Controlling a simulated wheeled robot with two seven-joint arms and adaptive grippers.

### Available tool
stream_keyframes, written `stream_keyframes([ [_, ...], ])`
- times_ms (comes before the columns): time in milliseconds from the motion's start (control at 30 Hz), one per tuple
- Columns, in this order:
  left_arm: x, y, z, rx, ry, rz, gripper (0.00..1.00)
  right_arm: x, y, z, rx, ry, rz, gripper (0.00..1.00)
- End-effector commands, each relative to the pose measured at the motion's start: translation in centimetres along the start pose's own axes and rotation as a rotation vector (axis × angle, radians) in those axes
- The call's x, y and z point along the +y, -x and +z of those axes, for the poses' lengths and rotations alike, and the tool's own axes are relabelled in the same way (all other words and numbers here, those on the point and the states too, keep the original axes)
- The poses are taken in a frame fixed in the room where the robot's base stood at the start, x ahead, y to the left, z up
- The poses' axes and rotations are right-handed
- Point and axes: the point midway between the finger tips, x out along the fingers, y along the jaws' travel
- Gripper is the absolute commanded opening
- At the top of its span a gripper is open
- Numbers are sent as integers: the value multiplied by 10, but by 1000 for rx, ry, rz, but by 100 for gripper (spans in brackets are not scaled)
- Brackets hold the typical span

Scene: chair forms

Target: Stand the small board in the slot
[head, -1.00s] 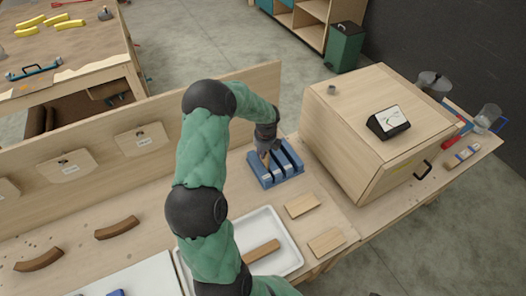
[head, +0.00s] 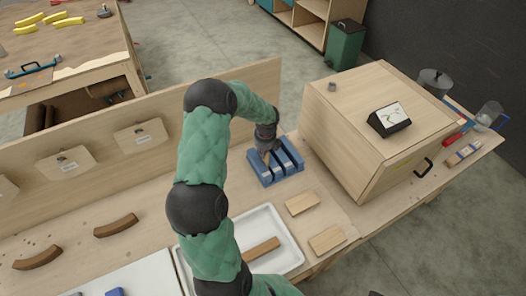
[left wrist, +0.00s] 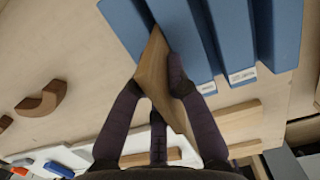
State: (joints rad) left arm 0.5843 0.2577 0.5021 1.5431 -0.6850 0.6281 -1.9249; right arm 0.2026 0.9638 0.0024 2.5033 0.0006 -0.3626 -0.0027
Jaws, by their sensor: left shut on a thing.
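The blue slotted block (head: 264,178) stands on the bench in front of the box, and its walls and slots show in the left wrist view (left wrist: 200,40). My left gripper (head: 266,150) is over the left part of the block. In the left wrist view my left gripper (left wrist: 158,88) is shut on a small wooden board (left wrist: 152,72). The board's far end is at a slot between two blue walls. I cannot tell how deep it sits. In the head view my gripper mostly hides the board. My right gripper is not in view.
Two light wooden boards (head: 302,204) (head: 327,240) lie in front of the block. A brown piece (head: 262,249) lies in the white tray (head: 290,254). A large wooden box (head: 375,135) stands close on the right, and a tall wooden panel (head: 95,150) runs behind.

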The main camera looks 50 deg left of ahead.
Motion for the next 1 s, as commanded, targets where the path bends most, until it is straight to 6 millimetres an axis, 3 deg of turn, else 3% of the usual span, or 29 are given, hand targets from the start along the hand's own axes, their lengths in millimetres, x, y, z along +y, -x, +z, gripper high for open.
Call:
stream_keyframes([
  [200, 0, -4, 0, 0, 0, 0, 0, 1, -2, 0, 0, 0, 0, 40],
  [233, 0, -4, 0, 0, 0, 0, 24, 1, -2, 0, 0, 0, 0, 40],
  [300, 0, -3, 0, 0, 1, 0, 43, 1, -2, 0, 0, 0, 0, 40],
  [733, 0, 3, 0, -1, 1, -1, 43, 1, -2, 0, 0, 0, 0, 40],
  [1000, -1, 48, 0, -3, 1, -3, 43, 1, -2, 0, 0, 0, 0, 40],
])
